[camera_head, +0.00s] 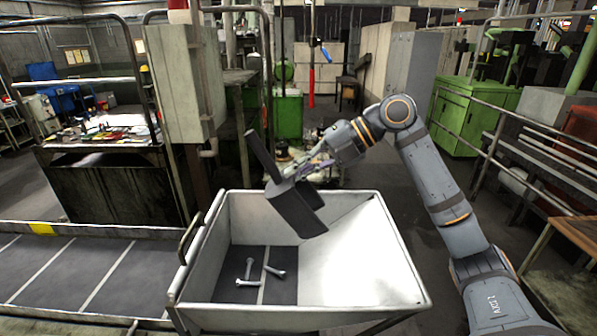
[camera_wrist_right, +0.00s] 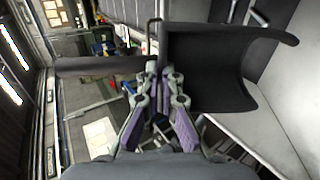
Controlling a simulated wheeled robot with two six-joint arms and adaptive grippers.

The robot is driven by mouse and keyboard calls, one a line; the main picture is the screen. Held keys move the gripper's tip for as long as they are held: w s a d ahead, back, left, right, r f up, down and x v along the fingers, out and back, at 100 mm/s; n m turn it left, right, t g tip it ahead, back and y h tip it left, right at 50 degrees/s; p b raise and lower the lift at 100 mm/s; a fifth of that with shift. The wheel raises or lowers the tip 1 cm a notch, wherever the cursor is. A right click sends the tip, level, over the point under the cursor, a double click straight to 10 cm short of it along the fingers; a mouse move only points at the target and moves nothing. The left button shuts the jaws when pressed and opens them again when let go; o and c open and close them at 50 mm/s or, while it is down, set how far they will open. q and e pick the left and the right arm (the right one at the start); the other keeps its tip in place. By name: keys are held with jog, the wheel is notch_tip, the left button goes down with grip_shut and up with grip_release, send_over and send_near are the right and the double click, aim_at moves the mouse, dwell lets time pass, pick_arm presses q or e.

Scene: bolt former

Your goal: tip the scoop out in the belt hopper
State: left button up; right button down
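The dark grey scoop (camera_head: 297,208) hangs steeply tilted over the belt hopper (camera_head: 395,262), a pale metal bin with sloping walls. My right gripper (camera_head: 300,170) is shut on the scoop and holds it above the hopper's back part. In the right wrist view the scoop (camera_wrist_right: 215,70) spreads to the right of the fingers (camera_wrist_right: 158,75), and its inside looks empty. Several bolts (camera_head: 248,270) lie on the dark floor of the hopper, towards its left side. My left gripper is not in view.
A dark conveyor belt (camera_head: 75,270) with pale cross lines runs in from the left to the hopper. A grey post box (camera_head: 185,80) stands behind the hopper's left side. Metal railings (camera_head: 520,150) and green machines (camera_head: 470,110) stand at the right.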

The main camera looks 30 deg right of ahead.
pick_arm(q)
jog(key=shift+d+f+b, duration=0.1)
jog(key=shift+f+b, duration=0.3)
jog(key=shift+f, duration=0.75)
pick_arm(e)
jog(key=shift+f, duration=0.5)
